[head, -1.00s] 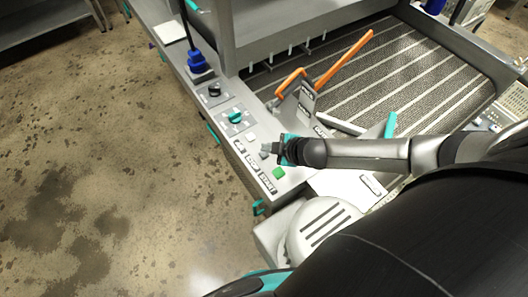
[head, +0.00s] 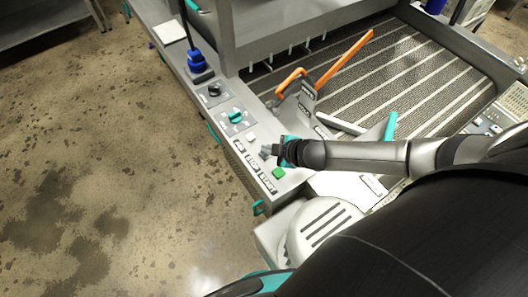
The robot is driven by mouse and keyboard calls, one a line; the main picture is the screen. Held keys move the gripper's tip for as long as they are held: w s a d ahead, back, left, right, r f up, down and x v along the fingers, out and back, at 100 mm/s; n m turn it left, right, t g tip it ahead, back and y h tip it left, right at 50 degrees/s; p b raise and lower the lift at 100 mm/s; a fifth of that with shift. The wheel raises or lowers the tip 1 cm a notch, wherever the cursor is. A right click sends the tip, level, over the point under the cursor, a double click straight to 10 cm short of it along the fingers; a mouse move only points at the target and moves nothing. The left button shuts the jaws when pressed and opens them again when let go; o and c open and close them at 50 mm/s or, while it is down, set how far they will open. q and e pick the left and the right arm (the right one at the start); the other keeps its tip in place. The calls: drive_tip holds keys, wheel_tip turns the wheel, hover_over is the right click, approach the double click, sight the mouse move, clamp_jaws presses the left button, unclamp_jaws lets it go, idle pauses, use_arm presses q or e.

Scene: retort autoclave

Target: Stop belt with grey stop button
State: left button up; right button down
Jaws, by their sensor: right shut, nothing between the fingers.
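The grey stop button (head: 264,156) sits in a row on the sloped control panel (head: 232,163), beside a label that appears to read STOP. A pale button (head: 251,138) is above it in the row and a green button (head: 278,172) below it, by the START label (head: 267,183). My right gripper (head: 267,149) is shut and empty, its tips at the grey button and partly hiding it. I cannot tell whether the tips touch the button or whether it is pressed. My left gripper is not in view.
Orange handles (head: 343,58) and a grey bracket stand near the striped belt (head: 400,75). Open floor lies left of the panel.

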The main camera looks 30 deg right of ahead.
drive_tip(key=shift+f+b, duration=0.35)
drive_tip(key=shift+f, duration=0.2)
idle(0.6)
drive_tip(key=shift+r+p, duration=0.95)
drive_tip(key=shift+p, duration=0.1)
wheel_tip(320, 180, up, 5)
drive_tip(key=p, duration=0.5)
drive_tip(key=shift+r, duration=0.1)
idle(0.5)
